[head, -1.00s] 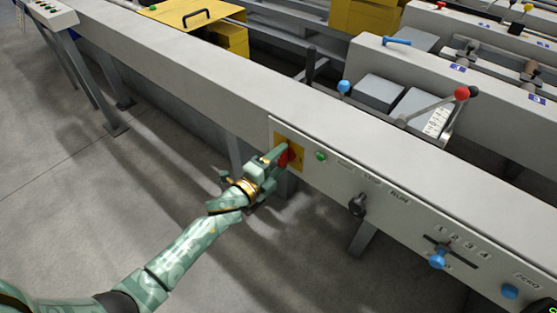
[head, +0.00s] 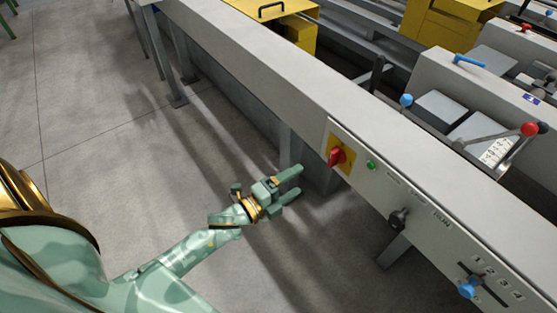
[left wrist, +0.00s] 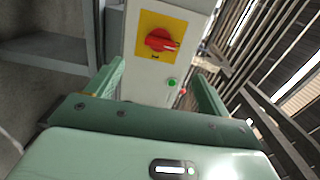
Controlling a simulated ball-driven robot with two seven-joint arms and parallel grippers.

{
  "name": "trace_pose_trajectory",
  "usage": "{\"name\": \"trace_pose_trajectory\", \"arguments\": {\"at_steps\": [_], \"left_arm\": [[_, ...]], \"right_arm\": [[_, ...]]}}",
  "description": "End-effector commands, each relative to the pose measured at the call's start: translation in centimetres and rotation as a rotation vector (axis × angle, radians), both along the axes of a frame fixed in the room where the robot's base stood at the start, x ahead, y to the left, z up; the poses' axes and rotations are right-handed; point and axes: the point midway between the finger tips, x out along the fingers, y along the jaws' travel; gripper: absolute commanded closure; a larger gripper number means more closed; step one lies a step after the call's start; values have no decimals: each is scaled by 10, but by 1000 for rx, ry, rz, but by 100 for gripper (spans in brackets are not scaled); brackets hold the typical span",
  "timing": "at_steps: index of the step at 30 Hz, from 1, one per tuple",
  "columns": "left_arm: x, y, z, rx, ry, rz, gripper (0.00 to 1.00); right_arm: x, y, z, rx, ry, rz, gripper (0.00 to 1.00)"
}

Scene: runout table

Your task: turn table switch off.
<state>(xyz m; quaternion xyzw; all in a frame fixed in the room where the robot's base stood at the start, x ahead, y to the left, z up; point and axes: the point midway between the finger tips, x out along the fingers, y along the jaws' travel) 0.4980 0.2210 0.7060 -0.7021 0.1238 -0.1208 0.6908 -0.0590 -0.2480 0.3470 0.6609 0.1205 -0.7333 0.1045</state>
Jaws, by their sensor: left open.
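The table switch is a red rotary knob (head: 337,157) on a yellow plate (head: 346,150), set in the grey front panel of the runout table. In the left wrist view the red knob (left wrist: 160,40) shows above and between my fingers, its handle lying roughly sideways in that picture. My left gripper (head: 298,183) is open and empty, a short way left of the knob and apart from it. My right gripper is not in view.
A green button (head: 371,165), a black knob (head: 398,218) and a blue-knobbed slide selector (head: 468,289) sit along the panel. A lever with a red ball (head: 529,129) stands on top. Table legs (head: 290,150) stand behind my gripper. The floor at left is clear.

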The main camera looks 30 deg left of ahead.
Motion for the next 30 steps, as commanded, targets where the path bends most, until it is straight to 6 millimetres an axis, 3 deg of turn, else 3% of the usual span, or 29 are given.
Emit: {"name": "trace_pose_trajectory", "arguments": {"at_steps": [3, 8, 26, 29, 30], "left_arm": [[-20, 8, 1, 0, 1, 1, 20], [-33, 12, 0, 1, 0, 1, 20], [-35, 13, -1, -15, 6, 1, 20], [-34, 20, -12, -107, 84, 41, 20], [-37, 29, -33, -172, 165, 85, 20]], "right_arm": [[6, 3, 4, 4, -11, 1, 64], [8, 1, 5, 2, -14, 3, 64], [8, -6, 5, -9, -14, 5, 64], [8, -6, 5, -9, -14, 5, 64], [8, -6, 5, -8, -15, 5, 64]]}}
